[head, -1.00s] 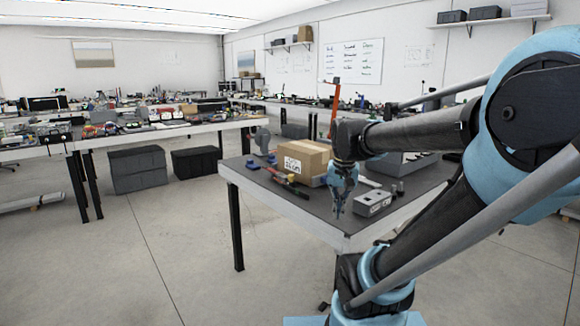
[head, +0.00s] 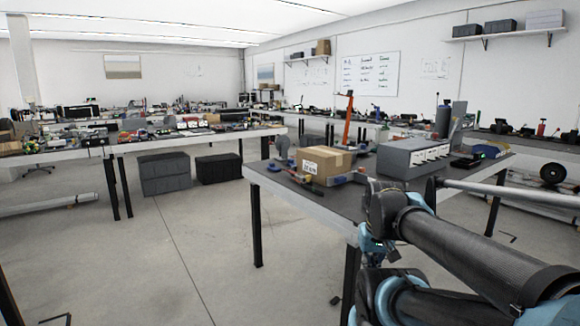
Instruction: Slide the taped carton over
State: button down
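The taped carton (head: 325,160), a brown cardboard box with a white label on its front, sits on the dark-topped table (head: 335,203) near its left side. My gripper (head: 376,255) is light blue and hangs below the dark wrist, in front of the table's near end in the picture. It is clear of the carton, to its lower right. The fingers are small and partly covered by my own arm, so I cannot tell how far apart they are. My arm also hides the table's near right part.
A grey drawer unit (head: 413,157) stands right of the carton. Small tools (head: 306,181) lie beside the carton's left front. A red upright post (head: 348,118) rises behind it. Open floor (head: 190,230) lies left of the table, with grey bins (head: 165,173) farther back.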

aim_at(321, 162)
jog(key=k, duration=0.7)
jog(key=u, duration=0.6)
jog(key=i, duration=0.65)
jog(key=u, duration=0.85)
jog(key=i, duration=1.05)
jog(key=z, duration=0.3)
jog(key=i, duration=1.2)
jog(key=z, duration=0.65)
